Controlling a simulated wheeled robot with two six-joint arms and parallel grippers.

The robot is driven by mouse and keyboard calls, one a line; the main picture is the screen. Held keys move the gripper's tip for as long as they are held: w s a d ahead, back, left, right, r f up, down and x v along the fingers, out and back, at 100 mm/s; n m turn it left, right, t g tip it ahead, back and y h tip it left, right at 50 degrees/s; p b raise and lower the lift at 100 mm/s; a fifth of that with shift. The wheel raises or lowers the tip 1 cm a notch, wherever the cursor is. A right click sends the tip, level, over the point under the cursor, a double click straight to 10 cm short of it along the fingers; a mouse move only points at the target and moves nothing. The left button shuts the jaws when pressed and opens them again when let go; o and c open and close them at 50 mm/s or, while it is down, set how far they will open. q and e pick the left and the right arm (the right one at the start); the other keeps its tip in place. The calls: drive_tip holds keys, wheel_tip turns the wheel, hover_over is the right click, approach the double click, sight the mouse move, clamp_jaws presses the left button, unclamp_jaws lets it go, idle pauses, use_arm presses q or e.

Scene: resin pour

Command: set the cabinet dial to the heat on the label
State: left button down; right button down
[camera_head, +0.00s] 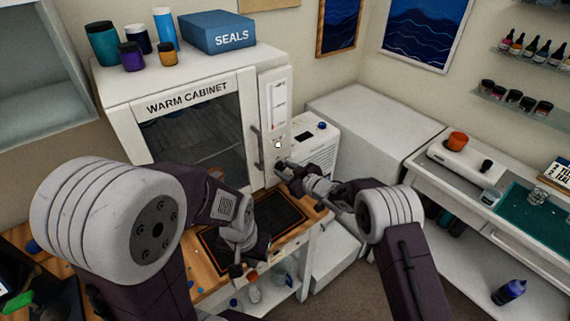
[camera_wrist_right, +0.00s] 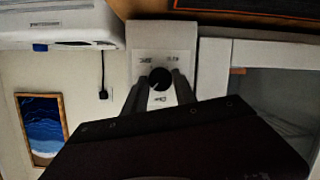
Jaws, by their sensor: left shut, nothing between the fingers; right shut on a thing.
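The white warm cabinet (camera_head: 125,88) stands against the wall with its glass door closed. Its right-hand panel carries a pale strip (camera_head: 279,106) with small red marks, too small to read. The dark round dial (camera_wrist_right: 160,79) sits on a white plate in the right wrist view, with small blurred lettering around it. My right gripper (camera_head: 282,166) is at the lower panel, shut on the dial, its fingers (camera_wrist_right: 158,88) on either side of it. My left gripper (camera_head: 243,274) is shut and empty, low in front of the wooden bench.
A blue SEALS box (camera_head: 217,32) and several jars stand on the cabinet. A dark mat (camera_head: 278,213) lies on the bench below the door. A white machine (camera_head: 316,145) stands right of the cabinet. A workbench with a green mat (camera_head: 520,215) is at the right.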

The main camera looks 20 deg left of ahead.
drive_tip(key=shift+m+g+y+p, duration=0.35)
drive_tip(key=shift+m+p, duration=0.35)
drive_tip(key=shift+m, duration=0.3)
drive_tip(key=shift+d+f+m+g+y+p, duration=0.1)
drive_tip(key=shift+m+g+y+p, duration=0.25)
drive_tip(key=shift+m, duration=0.55)
drive_tip(key=c, duration=1)
unclamp_jaws()
drive_tip(key=shift+d, duration=0.1)
